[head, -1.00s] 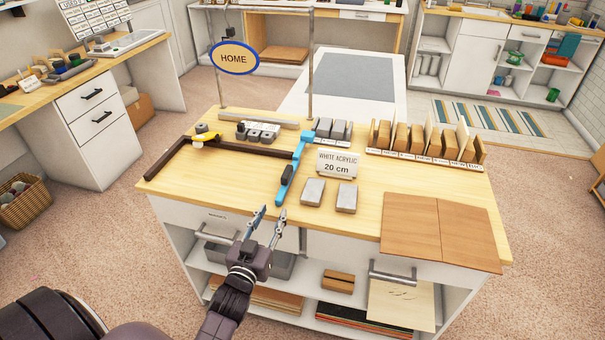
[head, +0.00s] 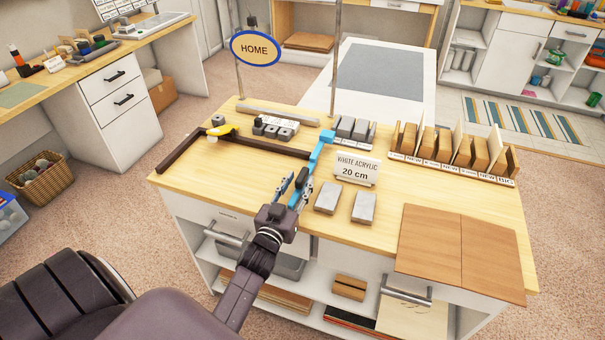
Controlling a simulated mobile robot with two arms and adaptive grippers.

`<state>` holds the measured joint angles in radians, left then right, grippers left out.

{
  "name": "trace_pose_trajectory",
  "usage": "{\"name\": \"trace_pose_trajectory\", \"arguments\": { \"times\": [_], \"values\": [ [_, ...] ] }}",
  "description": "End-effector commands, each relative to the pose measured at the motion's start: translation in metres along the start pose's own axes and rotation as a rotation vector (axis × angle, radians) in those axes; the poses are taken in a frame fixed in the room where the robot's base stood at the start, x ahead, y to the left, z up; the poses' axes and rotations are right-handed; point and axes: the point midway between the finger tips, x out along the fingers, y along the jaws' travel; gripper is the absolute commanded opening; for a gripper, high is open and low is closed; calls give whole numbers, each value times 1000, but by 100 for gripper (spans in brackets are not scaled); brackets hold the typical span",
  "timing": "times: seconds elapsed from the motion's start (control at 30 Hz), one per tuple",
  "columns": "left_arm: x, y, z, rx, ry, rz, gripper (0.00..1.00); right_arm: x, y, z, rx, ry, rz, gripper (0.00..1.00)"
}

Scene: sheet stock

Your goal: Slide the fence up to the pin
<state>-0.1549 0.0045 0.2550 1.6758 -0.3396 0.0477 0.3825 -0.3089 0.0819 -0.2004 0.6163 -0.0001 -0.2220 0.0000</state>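A bright blue bar (head: 314,158), which I take to be the fence, lies across the right end of a dark brown L-shaped rail (head: 195,148) on the wooden worktop. A dark grip sits on the bar's near part. My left gripper (head: 297,183) is open, its two fingers apart on either side of the bar's near end as seen in the head view. Whether they touch it cannot be told. I cannot make out a pin for certain. My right gripper is not in view.
A sign reading "WHITE ACRYLIC 20 cm" (head: 356,170) stands right of the bar, with two grey blocks (head: 327,198) in front. Grey blocks and a rack of brown sheets (head: 452,152) stand behind. Brown panels (head: 460,250) cover the right front. The worktop inside the rail is clear.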

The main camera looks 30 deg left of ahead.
Motion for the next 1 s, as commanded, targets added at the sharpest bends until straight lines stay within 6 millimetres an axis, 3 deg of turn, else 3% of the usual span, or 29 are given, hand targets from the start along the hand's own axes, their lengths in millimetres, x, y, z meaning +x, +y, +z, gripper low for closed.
{"name": "trace_pose_trajectory", "arguments": {
  "times": [0.2,0.57,0.87,1.0],
  "values": [
    [26,0,-1,-1,0,-1,33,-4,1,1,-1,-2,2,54],
    [31,0,0,0,-1,0,33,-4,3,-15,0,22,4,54],
    [31,0,0,0,-1,0,0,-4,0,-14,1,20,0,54],
    [31,0,0,0,-1,0,0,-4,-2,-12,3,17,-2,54]
  ]
}}
